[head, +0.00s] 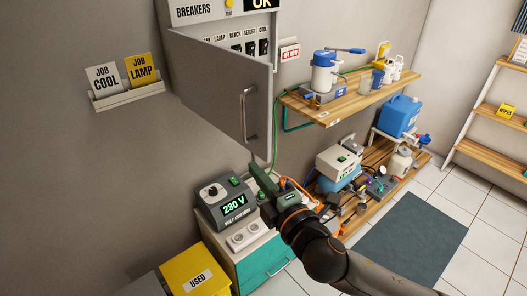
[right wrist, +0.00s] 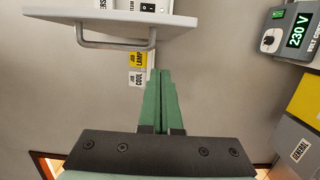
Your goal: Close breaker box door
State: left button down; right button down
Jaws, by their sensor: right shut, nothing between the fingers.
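The breaker box (head: 208,10) is on the wall at the top of the head view. Its grey door (head: 220,85) stands open, hinged at the left, with its free edge out from the wall. Switches show behind it. The metal bar handle (head: 247,114) is near the door's free edge. My right gripper (head: 256,170) is shut and empty, below the door and handle and apart from them. In the right wrist view, the green fingers (right wrist: 160,75) are together, and the door (right wrist: 105,18) and handle (right wrist: 115,45) lie beyond their tips. My left gripper is out of view.
A voltage control unit (head: 225,203) sits on a cabinet below the door, close to my right gripper. A wooden shelf (head: 335,108) with bottles and devices is to the right. A card holder (head: 127,95) is on the wall at left. A yellow bin (head: 196,270) is below.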

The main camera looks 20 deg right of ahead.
aim_at(265, 155)
jog(key=w, duration=0.1)
jog(key=w+d, duration=0.1)
jog(key=w, duration=0.1)
jog(key=w+d+p, duration=0.1)
jog(key=w, duration=0.1)
jog(key=shift+d, duration=0.15)
jog(key=shift+w+d, duration=0.15)
jog(key=shift+d, duration=0.2)
jog(key=shift+d, duration=0.2)
